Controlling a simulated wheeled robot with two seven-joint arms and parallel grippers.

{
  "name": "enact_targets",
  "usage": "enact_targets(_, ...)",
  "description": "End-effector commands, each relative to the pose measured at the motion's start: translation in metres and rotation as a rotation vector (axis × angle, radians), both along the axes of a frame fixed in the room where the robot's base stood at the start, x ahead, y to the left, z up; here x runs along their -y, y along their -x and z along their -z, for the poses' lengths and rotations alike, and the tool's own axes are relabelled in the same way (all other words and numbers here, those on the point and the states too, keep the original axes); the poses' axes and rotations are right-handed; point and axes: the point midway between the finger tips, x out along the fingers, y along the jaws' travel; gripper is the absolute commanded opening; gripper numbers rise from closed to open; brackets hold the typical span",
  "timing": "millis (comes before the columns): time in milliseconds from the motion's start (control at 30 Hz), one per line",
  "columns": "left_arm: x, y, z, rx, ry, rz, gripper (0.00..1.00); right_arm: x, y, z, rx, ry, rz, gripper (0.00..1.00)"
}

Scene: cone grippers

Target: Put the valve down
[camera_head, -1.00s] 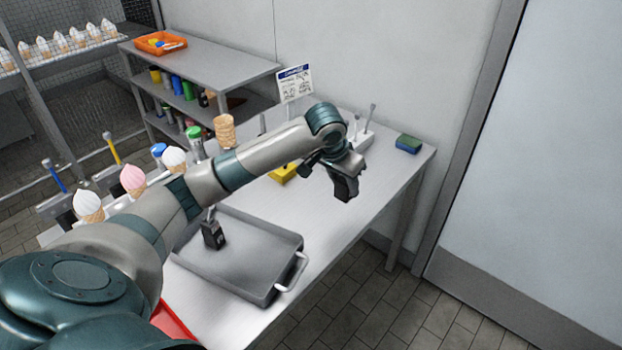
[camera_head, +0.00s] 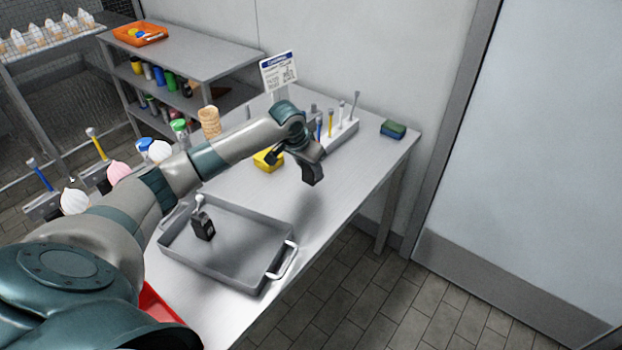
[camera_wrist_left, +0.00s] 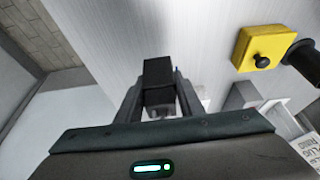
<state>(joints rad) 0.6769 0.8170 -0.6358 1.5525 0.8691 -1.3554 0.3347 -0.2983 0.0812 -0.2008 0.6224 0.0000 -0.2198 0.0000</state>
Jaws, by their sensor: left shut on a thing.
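My left gripper (camera_head: 310,164) is above the right part of the metal table (camera_head: 345,190). In the left wrist view, the left gripper (camera_wrist_left: 152,100) is shut on a black block-shaped piece, which I take to be the valve (camera_wrist_left: 158,75). Its lower part is hidden between the fingers. In the head view only a small dark end of the valve (camera_head: 314,176) shows, apart from the table. A similar black piece with a pale handle (camera_head: 203,226) stands in the grey tray (camera_head: 265,288). My right gripper is not in view.
A rack (camera_head: 345,134) with coloured sticks stands behind my gripper. A yellow box (camera_head: 268,160) with a black knob is to its left. A green-blue sponge (camera_head: 393,130) lies near the right edge. Ice cream cones (camera_head: 75,201) stand at the left. Table between tray and sponge is clear.

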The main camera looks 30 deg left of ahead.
Motion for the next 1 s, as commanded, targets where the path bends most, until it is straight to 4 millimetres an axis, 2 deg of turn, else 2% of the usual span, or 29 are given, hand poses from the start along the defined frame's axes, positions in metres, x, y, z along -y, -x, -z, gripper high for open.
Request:
enact_targets(333, 0.0, 0.001, 0.035, -0.001, 0.0, -0.001, 0.09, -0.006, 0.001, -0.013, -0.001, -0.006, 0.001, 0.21)
enact_targets(767, 0.0, 0.0, 0.04, 0.0, 0.0, 0.0, 0.09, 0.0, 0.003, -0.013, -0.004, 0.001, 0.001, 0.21)
enact_targets(800, 0.0, 0.001, 0.041, 0.0, 0.0, 0.001, 0.36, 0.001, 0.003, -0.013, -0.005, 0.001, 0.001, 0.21)
enact_targets(867, 0.0, 0.001, 0.041, 0.0, 0.0, 0.001, 0.51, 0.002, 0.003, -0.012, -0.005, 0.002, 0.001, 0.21)
enact_targets(1000, 0.0, 0.001, 0.041, 0.0, 0.0, 0.0, 0.53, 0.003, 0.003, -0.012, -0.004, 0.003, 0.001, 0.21)
